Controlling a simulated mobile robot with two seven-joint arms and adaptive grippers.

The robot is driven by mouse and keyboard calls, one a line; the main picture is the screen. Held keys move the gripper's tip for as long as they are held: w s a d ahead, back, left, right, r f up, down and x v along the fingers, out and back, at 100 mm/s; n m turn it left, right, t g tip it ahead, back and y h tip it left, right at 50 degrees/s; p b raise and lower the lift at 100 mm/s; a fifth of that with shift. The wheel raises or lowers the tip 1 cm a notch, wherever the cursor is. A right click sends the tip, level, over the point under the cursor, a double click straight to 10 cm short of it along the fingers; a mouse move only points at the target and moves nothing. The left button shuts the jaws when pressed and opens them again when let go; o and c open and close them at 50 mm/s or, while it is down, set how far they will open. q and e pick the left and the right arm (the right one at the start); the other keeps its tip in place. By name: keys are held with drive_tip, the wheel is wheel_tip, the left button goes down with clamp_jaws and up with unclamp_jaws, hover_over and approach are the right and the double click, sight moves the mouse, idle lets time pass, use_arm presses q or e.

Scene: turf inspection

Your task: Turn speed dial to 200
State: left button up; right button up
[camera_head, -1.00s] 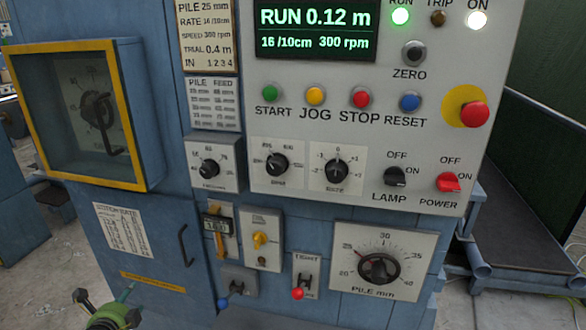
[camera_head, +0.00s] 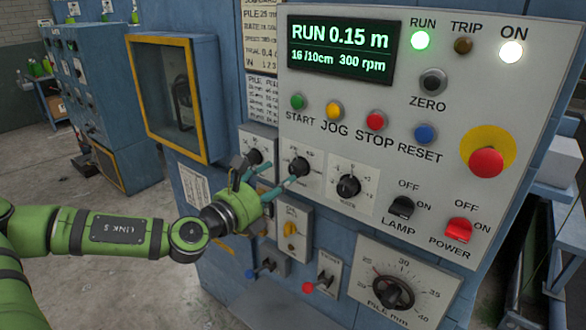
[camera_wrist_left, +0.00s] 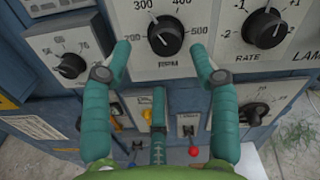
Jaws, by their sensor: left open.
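The speed dial (camera_head: 299,167) is a black knob on a white plate in the middle of the panel. The display (camera_head: 338,48) reads RUN 0.15 m, 16/10cm and 300 rpm. My left gripper (camera_head: 281,174) is open in front of the panel. In the left wrist view its teal fingers (camera_wrist_left: 160,50) lie either side of the dial's lower part, apart from the knob. My right gripper is not in view.
A smaller knob (camera_wrist_left: 72,65) is left of the dial and the RATE knob (camera_wrist_left: 264,26) right of it. Below are a yellow switch (camera_head: 290,229), a red-tipped lever (camera_head: 308,287) and the pile dial (camera_head: 394,291). A yellow-framed box (camera_head: 174,96) juts out at left.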

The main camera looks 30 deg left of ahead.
sight(293, 171)
use_arm(q)
drive_tip(key=w, duration=0.1)
drive_tip(key=w+d+p, duration=0.1)
drive_tip(key=w+p, duration=0.1)
drive_tip(key=shift+w+d+r, duration=0.15)
drive_tip(key=shift+w+r, duration=0.1)
drive_tip(key=shift+r, duration=0.1)
drive_tip(key=shift+w+f+p, duration=0.1)
drive_tip(key=shift+w+p, duration=0.5)
drive_tip(key=shift+w, duration=0.1)
drive_tip(key=shift+w+f, duration=0.15)
drive_tip(key=shift+w, duration=0.15)
drive_tip(key=c, duration=1.1)
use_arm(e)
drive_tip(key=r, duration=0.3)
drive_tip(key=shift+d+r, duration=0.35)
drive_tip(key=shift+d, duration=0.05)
